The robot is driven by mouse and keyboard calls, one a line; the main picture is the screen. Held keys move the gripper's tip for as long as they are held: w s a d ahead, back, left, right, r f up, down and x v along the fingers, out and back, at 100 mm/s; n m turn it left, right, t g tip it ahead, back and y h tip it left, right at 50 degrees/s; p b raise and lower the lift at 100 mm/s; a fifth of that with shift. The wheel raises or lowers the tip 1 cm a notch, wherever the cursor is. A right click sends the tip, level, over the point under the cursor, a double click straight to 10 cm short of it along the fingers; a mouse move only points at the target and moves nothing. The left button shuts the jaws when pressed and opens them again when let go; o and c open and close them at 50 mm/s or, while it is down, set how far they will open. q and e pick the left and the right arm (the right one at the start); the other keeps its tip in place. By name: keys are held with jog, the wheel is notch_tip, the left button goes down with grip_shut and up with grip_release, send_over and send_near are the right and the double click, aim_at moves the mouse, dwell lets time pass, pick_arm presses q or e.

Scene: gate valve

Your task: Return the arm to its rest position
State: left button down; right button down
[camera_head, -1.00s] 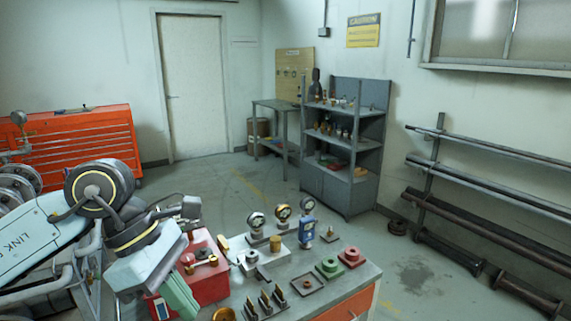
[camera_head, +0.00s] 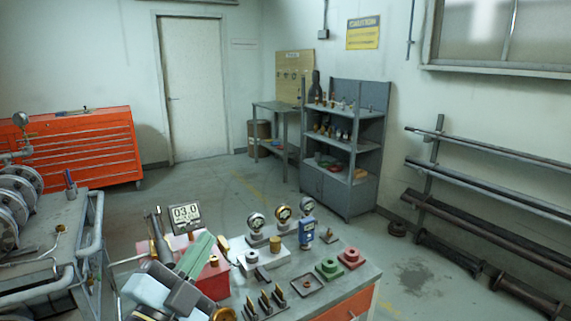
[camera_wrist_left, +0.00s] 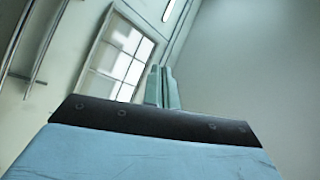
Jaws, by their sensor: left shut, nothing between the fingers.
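My left gripper (camera_head: 203,244) is at the lower left of the head view, in front of the red box on the workbench. Its two green fingers are shut together with nothing between them and point up and slightly right. In the left wrist view the fingertips (camera_wrist_left: 163,72) are side by side, with a window and bare wall beyond them. The gripper hides part of the red box (camera_head: 216,283) and the near left part of the bench. My right gripper is not in view.
The workbench (camera_head: 345,291) holds several gauges (camera_head: 256,222), a green flanged part (camera_head: 328,269) and a red one (camera_head: 352,257). A display reading 03.0 (camera_head: 186,214) stands behind my gripper. A metal cart (camera_head: 75,225) is at left.

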pick_arm(q)
jog(key=s+a+f+n+g+y, duration=0.2)
jog(key=a+f+n+g+y, duration=0.15)
jog(key=f, duration=0.35)
jog(key=s+a+f+n+g+y, duration=0.2)
jog(key=s+f+n+g, duration=0.15)
jog(key=f, duration=0.35)
jog(key=s+a+f+n+g+y, duration=0.2)
jog(key=a+f+n+y, duration=0.15)
jog(key=f, duration=0.35)
jog(key=s+f+n+g+h, duration=0.1)
jog(key=s+f+n+g, duration=0.1)
jog(key=s+f+g, duration=0.45)
jog(key=s+f+n+g, duration=0.2)
jog(key=s+f, duration=0.2)
jog(key=s, duration=0.6)
notch_tip(320, 180, down, 23)
jog(key=s+a+f+m+g, duration=0.1)
jog(key=s+a+f+g, duration=0.1)
jog(key=s+f, duration=1.4)
jog(key=shift+s+a, duration=0.5)
jog(key=shift+s, duration=0.2)
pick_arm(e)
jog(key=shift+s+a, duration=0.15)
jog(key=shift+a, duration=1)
